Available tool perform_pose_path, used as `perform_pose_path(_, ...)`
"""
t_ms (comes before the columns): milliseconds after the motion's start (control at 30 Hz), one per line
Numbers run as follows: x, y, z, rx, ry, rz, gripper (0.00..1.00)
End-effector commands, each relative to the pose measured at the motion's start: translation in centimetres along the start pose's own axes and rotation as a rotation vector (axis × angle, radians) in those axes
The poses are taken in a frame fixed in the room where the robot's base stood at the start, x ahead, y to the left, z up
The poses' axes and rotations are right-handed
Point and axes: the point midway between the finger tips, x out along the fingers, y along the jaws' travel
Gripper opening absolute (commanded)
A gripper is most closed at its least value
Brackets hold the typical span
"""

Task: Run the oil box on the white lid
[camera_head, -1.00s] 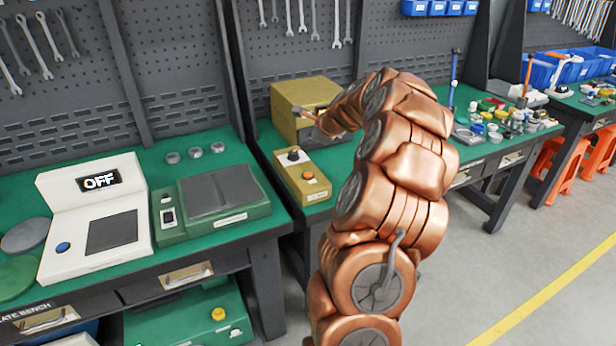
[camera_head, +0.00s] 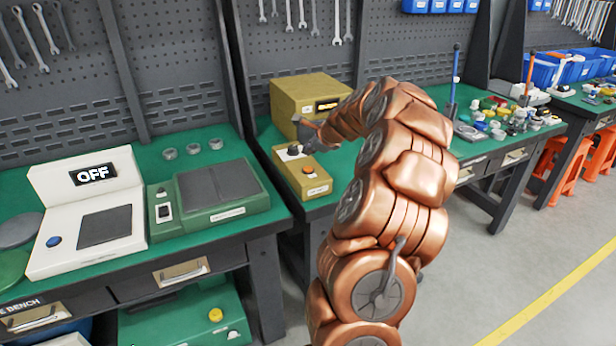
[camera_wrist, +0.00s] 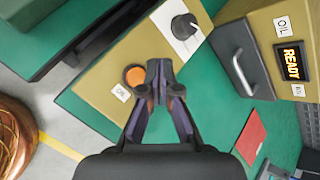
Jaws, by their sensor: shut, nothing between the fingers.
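The yellow oil box (camera_head: 297,103) stands at the back of the green bench. In the wrist view the oil box (camera_wrist: 262,40) shows the label OIL, a lit READY display (camera_wrist: 291,62) and a closed front with a handle (camera_wrist: 240,73). Its yellow control box (camera_head: 318,187) sits in front of it, with a black knob (camera_wrist: 184,26) on a white plate and an orange button (camera_wrist: 135,76). My gripper (camera_wrist: 158,68) is shut and empty, its tips over the control box just right of the button; contact cannot be told. I cannot identify the white lid; the oil box's inside is hidden.
A white device reading OFF (camera_head: 95,175) and a green device (camera_head: 215,195) stand on the left bench, with several grey rings behind. Small coloured parts crowd the right bench. A red card (camera_wrist: 251,138) lies near the oil box.

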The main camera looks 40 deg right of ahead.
Motion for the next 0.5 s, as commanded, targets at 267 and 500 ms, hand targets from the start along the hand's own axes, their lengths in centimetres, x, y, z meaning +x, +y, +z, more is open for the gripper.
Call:
perform_pose_path(267,2.2,1.6,-1.5,0.000,0.000,0.002,0.00)
perform_pose_path(500,2.5,1.8,-1.8,0.000,0.001,0.000,0.00)
